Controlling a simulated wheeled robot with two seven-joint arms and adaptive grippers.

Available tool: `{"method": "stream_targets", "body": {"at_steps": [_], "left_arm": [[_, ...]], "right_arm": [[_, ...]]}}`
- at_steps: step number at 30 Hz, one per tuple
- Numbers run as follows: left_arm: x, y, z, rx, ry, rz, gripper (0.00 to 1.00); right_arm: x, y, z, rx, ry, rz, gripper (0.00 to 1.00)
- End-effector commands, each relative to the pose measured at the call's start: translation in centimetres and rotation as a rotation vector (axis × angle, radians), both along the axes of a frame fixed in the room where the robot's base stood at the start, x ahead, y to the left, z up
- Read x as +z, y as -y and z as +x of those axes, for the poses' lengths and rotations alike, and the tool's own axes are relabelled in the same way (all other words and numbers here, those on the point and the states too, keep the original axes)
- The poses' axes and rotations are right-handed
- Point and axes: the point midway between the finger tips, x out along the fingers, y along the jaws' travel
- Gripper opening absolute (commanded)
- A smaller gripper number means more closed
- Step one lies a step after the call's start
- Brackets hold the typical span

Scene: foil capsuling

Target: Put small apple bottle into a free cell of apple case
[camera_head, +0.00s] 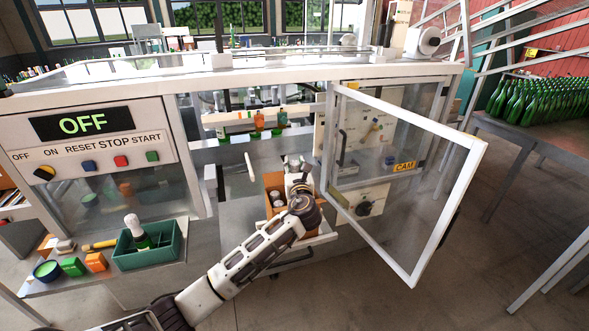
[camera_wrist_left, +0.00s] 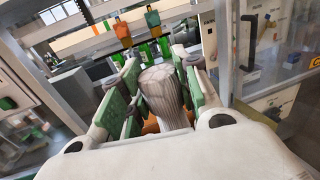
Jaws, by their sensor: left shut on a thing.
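My left gripper (camera_head: 299,186) reaches into the open machine bay, above a brown case (camera_head: 272,181). In the left wrist view my left gripper (camera_wrist_left: 160,90) is shut on a bottle with a pale foil-covered top (camera_wrist_left: 165,88), green pads on both sides of it. The bottle's lower part is hidden. The brown case stands on a light shelf, and pale bottle tops (camera_head: 277,198) show inside it. My gripper and wrist hide much of the case, so I cannot tell which cells are free. My right gripper is not in view.
A framed clear door (camera_head: 412,190) stands open to the right of the case. A green crate (camera_head: 150,255) with a bottle sits on the left side table. Bottles stand on a rail (camera_head: 258,122) behind the bay. The control panel (camera_head: 85,140) reads OFF.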

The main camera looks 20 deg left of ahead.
Motion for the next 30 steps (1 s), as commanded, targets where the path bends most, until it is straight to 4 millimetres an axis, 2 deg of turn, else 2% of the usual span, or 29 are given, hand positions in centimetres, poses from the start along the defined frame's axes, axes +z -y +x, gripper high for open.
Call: {"method": "stream_targets", "body": {"at_steps": [30], "left_arm": [[2.6, 0.0, 0.0, 0.001, 0.004, -0.001, 0.0]], "right_arm": [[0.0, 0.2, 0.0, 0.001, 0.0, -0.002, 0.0]]}}
